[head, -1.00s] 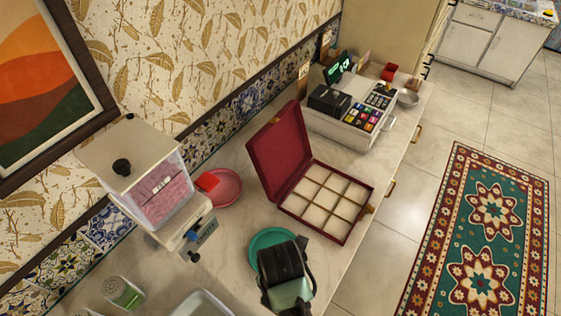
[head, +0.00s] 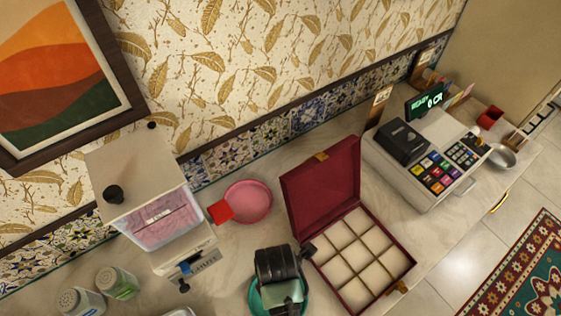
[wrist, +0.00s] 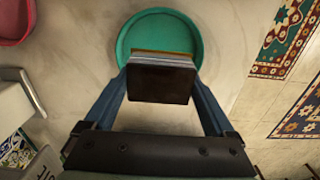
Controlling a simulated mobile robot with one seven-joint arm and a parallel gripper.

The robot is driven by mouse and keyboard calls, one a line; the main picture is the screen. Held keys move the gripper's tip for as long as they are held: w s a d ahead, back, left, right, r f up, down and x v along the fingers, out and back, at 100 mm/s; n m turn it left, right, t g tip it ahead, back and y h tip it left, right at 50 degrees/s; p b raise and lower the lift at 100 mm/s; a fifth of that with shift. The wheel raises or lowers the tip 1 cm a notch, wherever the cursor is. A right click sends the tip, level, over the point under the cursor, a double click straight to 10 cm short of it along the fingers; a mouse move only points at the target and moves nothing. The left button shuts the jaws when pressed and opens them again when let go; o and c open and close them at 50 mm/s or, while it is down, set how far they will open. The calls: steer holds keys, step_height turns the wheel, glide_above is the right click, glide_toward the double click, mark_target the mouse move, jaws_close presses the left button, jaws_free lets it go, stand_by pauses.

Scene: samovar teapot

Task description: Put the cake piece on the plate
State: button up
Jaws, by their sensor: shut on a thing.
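A dark brown cake piece with pale layers along its far edge (wrist: 160,86) is held between the fingers of my gripper (wrist: 161,76) in the wrist view. The round green plate (wrist: 143,28) lies beyond and beneath the cake piece there. I cannot tell whether the cake touches the plate. In the head view my gripper (head: 278,268) is over the green plate (head: 256,303) and covers much of it. I cannot make out the cake piece in the head view.
An open red box with empty compartments (head: 300,195) stands close right of my gripper. A pink plate (head: 250,202) with a red item beside it (head: 221,212) and a dispenser (head: 160,215) are to the left. A cash register (head: 425,165) stands further right.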

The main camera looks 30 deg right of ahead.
steer(key=shift+f, duration=3.1)
steer(key=shift+f, duration=0.15)
steer(key=o, duration=1.1)
